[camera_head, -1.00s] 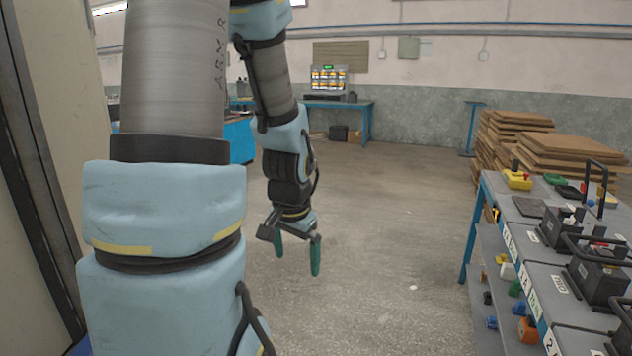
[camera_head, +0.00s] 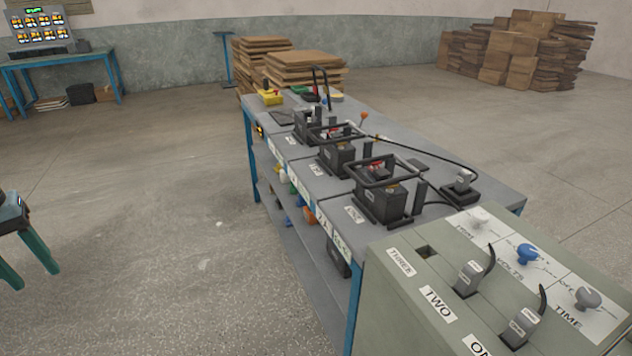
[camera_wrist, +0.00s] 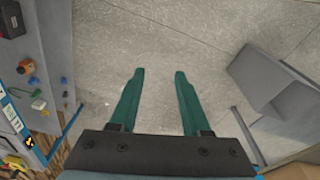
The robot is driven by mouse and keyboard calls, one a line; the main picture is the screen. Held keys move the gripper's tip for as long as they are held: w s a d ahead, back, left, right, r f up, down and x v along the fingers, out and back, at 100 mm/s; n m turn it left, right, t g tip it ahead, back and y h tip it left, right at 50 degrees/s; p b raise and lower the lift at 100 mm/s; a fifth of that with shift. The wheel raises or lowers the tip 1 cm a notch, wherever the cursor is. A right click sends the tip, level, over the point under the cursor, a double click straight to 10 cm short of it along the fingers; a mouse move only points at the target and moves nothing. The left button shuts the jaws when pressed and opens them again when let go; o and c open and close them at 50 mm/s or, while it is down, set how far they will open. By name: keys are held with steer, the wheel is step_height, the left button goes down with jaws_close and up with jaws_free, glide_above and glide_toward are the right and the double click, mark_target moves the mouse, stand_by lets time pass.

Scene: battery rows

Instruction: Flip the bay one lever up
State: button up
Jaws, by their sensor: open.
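My gripper (camera_head: 34,279) shows at the left edge of the head view, over bare floor and well apart from the bench and the cabinet. In the wrist view my gripper (camera_wrist: 159,72) has two green fingers spread apart with nothing between them. A grey-green cabinet (camera_head: 400,305) at the lower right of the head view has labels THREE, TWO and ONE. A grey piece with a curved black top (camera_head: 521,325) stands near the label ONE (camera_head: 478,347); I cannot tell whether it is a lever. A similar piece (camera_head: 474,277) stands near TWO. THREE has an empty hole.
A grey bench (camera_head: 300,180) holds dark batteries (camera_head: 383,203) under black frames; its left edge carries labels. White, blue (camera_head: 526,254) and grey knobs sit on the cabinet top. Cardboard stacks (camera_head: 305,70) stand behind. The floor left of the bench is clear.

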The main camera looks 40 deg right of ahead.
steer(key=d+f+g+b, duration=0.1)
steer(key=d+f, duration=0.2)
steer(key=d, duration=0.1)
steer(key=s+d+f+g+h+b, duration=0.1)
steer(key=d+f+g, duration=0.1)
steer(key=d+f, duration=0.2)
steer(key=s+d+f+g+h+b, duration=0.1)
steer(key=d+f+g, duration=0.1)
steer(key=d+f, duration=0.1)
steer(key=shift+s+d+f+n+b, duration=0.2)
steer(key=shift+d+f+n+b, duration=0.15)
steer(key=shift+d, duration=0.25)
jaws_close()
steer(key=s+d+f+n+g+h+b, duration=0.1)
steer(key=s+d+f+g+h+b, duration=0.2)
steer(key=d, duration=0.6)
steer(key=s+d+f+n+g+h+b, duration=0.15)
steer(key=s+d+f+g, duration=0.25)
steer(key=d, duration=0.6)
steer(key=w+d+f+n+t+h+b, duration=0.1)
steer(key=w+d+n+h+b, duration=0.1)
steer(key=d+n+h+b, duration=0.4)
steer(key=d+n+h, duration=0.5)
steer(key=d+h, duration=0.5)
steer(key=d, duration=0.3)
steer(key=shift+w+d+n+t+b, duration=0.25)
steer(key=shift+n+t+b, duration=0.05)
steer(key=shift+t, duration=0.1)
